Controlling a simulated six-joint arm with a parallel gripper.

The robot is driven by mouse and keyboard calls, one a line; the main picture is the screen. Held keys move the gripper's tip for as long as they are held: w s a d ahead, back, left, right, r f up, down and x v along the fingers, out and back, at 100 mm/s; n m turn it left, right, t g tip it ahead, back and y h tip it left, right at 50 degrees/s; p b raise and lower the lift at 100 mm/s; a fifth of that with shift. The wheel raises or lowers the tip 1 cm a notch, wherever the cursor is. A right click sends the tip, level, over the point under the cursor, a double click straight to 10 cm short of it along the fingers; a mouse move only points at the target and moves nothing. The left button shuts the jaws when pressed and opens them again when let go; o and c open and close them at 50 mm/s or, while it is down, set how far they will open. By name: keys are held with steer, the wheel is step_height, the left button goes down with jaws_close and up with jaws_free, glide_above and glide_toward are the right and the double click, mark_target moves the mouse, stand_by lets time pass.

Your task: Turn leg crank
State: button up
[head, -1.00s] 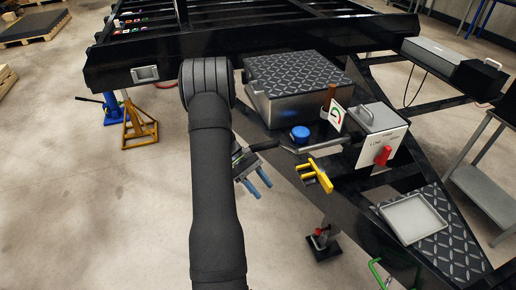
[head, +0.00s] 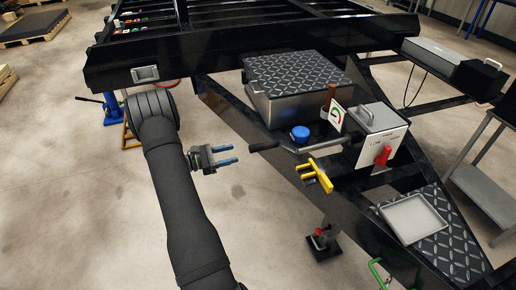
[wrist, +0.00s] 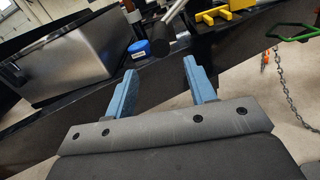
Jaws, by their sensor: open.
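The crank, a grey bar (head: 320,143) with a black grip (head: 264,146) on its left end, sticks out to the left over the black trailer frame. In the wrist view, the black grip (wrist: 161,44) lies just beyond my fingertips. My gripper (head: 237,154) is open and empty, its blue fingers pointing right at the grip with a small gap between. The gap between the fingers also shows in the wrist view (wrist: 159,66). The jack leg (head: 321,236) shows below the frame. How the crank joins the leg is hard to see.
A blue cap (head: 300,133) sits behind the crank, and a yellow handle (head: 317,175) is in front of it. A tread-plate toolbox (head: 293,82) is behind. The floor at left is open.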

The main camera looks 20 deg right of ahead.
mark_target(258, 148)
steer(key=d, duration=1.1)
steer(key=shift+d, duration=0.35)
steer(key=shift+c, duration=0.4)
jaws_close()
